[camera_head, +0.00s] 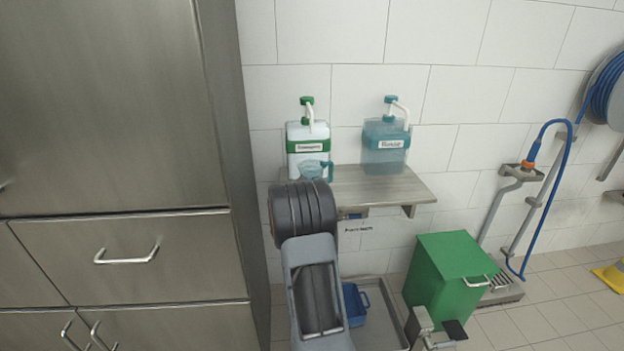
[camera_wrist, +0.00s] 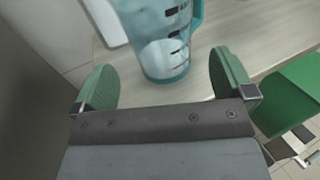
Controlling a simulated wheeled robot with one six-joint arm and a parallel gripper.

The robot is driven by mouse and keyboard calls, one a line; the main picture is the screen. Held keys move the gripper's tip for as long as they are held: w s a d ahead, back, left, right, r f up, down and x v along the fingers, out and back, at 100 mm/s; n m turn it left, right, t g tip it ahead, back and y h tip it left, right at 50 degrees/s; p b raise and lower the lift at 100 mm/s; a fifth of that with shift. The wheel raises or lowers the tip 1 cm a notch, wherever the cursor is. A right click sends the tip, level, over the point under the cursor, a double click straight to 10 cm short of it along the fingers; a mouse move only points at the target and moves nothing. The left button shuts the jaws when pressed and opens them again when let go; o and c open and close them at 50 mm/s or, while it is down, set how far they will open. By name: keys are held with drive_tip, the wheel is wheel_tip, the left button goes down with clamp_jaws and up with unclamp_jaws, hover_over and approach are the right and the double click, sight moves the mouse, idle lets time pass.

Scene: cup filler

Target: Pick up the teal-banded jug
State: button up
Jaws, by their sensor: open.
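The teal-banded jug (camera_head: 312,170) is a clear teal measuring jug with a handle on its right. It stands on the wall shelf in front of the green-capped dispenser, partly hidden by my arm in the head view. In the wrist view the jug (camera_wrist: 163,42) shows black level marks and is upright, just beyond my fingertips. My gripper (camera_wrist: 165,82) has two green pads spread wide, one to each side of the jug's lower front, with nothing held. In the head view my gripper is hidden behind my arm.
A white dispenser (camera_head: 307,138) and a teal dispenser (camera_head: 386,142) stand on the shelf (camera_head: 392,189). The shelf's right end is bare. Below are a green bin (camera_head: 450,275) and a blue container (camera_head: 354,304). A steel cabinet (camera_head: 125,255) stands close on the left.

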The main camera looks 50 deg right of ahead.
drive_tip(key=shift+p+x, duration=0.5)
drive_tip(key=shift+x, duration=2.6)
drive_tip(key=shift+r, duration=0.1)
drive_tip(key=c, duration=0.9)
drive_tip(key=shift+r, duration=0.1)
